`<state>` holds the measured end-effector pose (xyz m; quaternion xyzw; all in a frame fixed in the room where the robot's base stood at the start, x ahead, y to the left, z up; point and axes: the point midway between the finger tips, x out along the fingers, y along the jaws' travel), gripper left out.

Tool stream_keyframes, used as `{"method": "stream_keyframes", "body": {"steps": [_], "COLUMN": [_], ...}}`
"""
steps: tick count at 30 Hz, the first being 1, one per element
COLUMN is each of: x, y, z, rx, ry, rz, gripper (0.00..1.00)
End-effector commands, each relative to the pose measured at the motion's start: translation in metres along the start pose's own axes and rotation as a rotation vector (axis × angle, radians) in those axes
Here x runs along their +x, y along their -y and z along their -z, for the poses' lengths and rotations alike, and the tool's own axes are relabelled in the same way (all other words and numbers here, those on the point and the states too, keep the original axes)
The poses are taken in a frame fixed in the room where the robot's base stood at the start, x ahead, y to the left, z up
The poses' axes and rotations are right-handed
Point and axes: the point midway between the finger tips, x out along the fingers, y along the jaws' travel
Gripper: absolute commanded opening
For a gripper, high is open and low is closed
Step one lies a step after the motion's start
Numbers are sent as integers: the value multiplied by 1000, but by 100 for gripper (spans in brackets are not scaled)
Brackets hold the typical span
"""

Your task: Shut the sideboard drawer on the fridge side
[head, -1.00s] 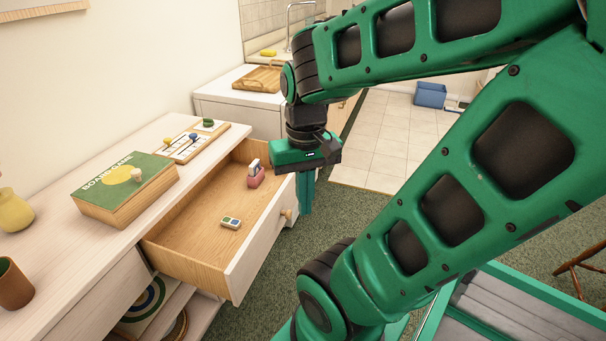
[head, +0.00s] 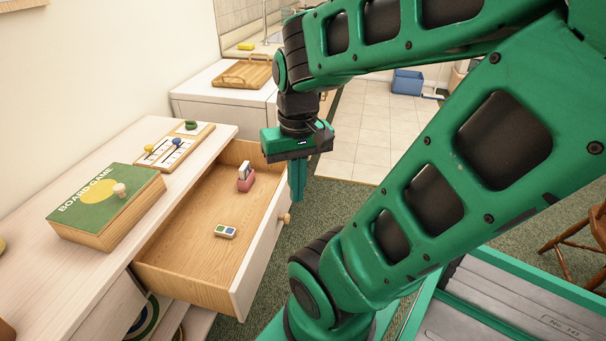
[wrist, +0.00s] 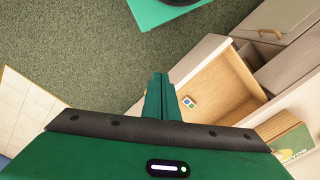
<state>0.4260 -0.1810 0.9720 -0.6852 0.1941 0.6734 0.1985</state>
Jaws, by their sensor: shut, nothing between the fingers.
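The sideboard (head: 60,270) stands at the left in the head view, and its drawer (head: 185,268) is pulled well out. Inside lie a pink stapler-like object (head: 245,178) and a small tile with coloured squares (head: 225,231). My gripper (head: 297,182) is shut and empty, pointing down beside the far end of the drawer front. In the wrist view the fingers (wrist: 159,95) show close to the drawer front (wrist: 195,62); I cannot tell whether they touch it.
A board game box (head: 105,205) and a game tray (head: 172,147) lie on the sideboard top. A stool (head: 580,235) is at the right. Carpet is clear in front of the drawer.

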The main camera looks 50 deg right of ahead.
Motion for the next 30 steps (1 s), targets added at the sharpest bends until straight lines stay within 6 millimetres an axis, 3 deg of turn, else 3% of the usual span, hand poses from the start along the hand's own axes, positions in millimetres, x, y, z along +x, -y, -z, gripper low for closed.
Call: {"method": "stream_keyframes", "body": {"steps": [11,18,24,30], "x": [53,98,133,156], "y": [-34,-81,-134,-181], "z": [112,178,219,240], "rx": [84,189,317,433], "ry": [-130,-255,-386,-498], "rz": [68,162,245,300], "gripper": [0,0,0,0]}}
